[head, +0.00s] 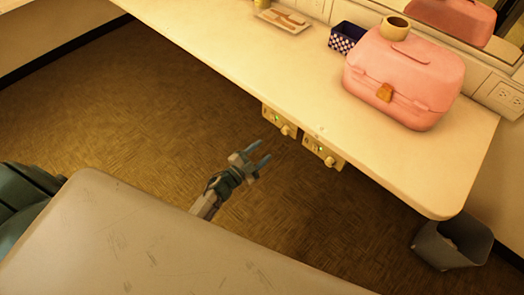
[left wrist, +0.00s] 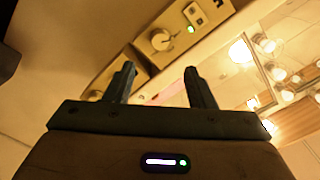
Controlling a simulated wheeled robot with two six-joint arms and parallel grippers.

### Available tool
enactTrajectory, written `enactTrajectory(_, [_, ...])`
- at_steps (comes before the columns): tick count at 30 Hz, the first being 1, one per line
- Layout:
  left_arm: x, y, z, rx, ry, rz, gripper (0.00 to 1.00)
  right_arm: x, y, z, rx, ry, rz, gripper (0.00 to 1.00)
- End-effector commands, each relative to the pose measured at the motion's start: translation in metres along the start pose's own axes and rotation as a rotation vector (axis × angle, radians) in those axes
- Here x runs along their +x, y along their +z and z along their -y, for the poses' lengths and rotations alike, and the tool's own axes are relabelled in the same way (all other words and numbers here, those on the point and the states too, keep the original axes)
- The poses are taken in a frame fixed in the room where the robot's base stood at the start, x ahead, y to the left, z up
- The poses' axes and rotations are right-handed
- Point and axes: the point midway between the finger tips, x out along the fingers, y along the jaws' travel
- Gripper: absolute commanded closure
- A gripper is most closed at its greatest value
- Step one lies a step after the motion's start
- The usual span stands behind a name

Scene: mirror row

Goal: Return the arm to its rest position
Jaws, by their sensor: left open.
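My left gripper (head: 257,160) is in the middle of the head view, held over the floor in front of the counter's front edge. Its two fingers are apart, with nothing between them. In the left wrist view the open fingers (left wrist: 163,85) point up toward a control panel with a knob and a green light (left wrist: 191,29). A gap shows between the gripper and the panels in the head view. My right gripper is not in view.
A grey bin (head: 452,242) stands at right.

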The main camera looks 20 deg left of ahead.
Motion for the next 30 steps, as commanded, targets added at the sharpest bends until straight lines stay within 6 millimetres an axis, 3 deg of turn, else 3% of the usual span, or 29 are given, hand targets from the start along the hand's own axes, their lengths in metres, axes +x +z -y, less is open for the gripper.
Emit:
enactTrajectory(11, [-0.001,0.002,-0.002,-0.005,0.001,0.006,0.51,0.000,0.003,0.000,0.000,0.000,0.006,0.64])
enactTrajectory(14, [-0.010,0.018,-0.015,-0.044,0.013,0.062,0.51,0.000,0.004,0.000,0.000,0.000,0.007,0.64])
enactTrajectory(17, [-0.034,0.053,-0.043,-0.129,0.036,0.186,0.51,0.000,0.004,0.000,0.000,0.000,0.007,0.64])
enactTrajectory(20, [-0.075,0.097,-0.085,-0.242,0.071,0.365,0.51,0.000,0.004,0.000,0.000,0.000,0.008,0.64])
enactTrajectory(24, [-0.147,0.149,-0.146,-0.396,0.123,0.628,0.51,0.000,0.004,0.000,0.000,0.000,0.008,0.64])
enactTrajectory(30, [-0.270,0.193,-0.230,-0.589,0.198,0.994,0.51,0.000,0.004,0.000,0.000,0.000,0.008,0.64])
